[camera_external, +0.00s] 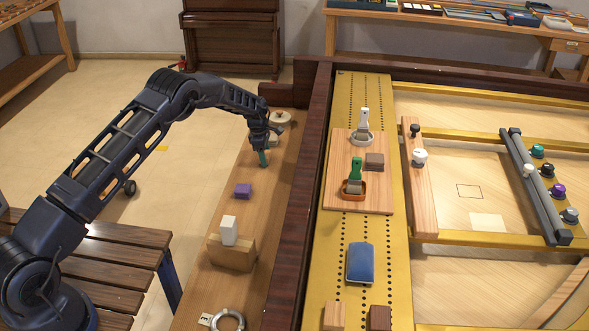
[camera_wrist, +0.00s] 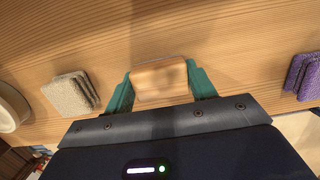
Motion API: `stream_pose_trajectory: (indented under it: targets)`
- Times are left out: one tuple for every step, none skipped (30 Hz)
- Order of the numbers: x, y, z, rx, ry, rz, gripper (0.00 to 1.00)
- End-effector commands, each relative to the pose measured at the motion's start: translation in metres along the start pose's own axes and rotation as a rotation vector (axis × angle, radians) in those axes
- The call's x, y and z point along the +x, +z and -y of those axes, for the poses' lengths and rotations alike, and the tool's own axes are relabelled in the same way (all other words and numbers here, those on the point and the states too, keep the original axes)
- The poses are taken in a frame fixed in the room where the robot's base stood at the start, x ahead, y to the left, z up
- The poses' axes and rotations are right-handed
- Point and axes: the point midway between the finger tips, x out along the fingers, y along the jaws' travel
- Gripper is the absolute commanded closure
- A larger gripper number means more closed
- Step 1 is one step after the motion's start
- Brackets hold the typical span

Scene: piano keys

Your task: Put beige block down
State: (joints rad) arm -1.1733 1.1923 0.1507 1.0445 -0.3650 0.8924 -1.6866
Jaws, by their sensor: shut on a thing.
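My gripper (camera_wrist: 160,88) has teal fingers and is shut on the beige block (camera_wrist: 160,78), a smooth, light wooden piece with rounded edges. The wrist view looks at the wood-grained shelf (camera_wrist: 200,25) behind it. A soft shadow lies beside the block; I cannot tell whether it touches the shelf. In the external view my gripper (camera_external: 263,157) is low over the far part of the long shelf (camera_external: 215,282), and the block is hidden there.
A purple felt pad (camera_wrist: 303,75) lies to the right and a grey-beige pad (camera_wrist: 70,93) to the left, with a round white dish (camera_wrist: 12,105) beyond. Nearer on the shelf stand a white block (camera_external: 229,231) on a wooden block (camera_external: 230,255) and a metal ring (camera_external: 214,318).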

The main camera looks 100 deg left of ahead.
Motion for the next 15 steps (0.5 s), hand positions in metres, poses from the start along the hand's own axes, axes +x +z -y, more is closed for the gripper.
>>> stream_pose_trajectory:
  targets:
    - [0.0011,-0.0001,0.0001,0.000,0.000,0.000,0.42]
    - [0.0008,0.0000,0.0000,0.000,0.000,0.000,0.36]
    - [0.0007,0.0000,0.0000,0.000,0.000,0.000,0.29]
    - [0.0007,0.0000,0.0001,0.000,0.000,0.000,0.23]
    - [0.0007,0.0000,0.0001,0.000,0.000,0.000,0.22]
    - [0.0007,0.0000,0.0001,0.000,0.000,0.000,0.22]
    - [0.0007,0.0001,0.0001,0.000,0.000,0.000,0.22]
    - [0.0007,0.0001,0.0001,0.000,0.000,0.000,0.22]
    - [0.0007,0.0001,0.0001,0.000,0.000,0.000,0.22]
    - [0.0007,0.0001,0.0001,0.000,0.000,0.000,0.22]
    - [0.0007,0.0001,0.0001,0.000,0.000,0.000,0.22]
    - [0.0004,0.0001,0.0001,0.000,0.000,0.000,0.22]
    - [-0.0002,0.0002,0.0001,0.000,0.000,0.000,0.22]
    - [-0.0012,0.0004,0.0000,0.000,0.000,0.000,0.22]
    - [-0.0035,0.0006,-0.0001,0.000,0.001,0.000,0.22]
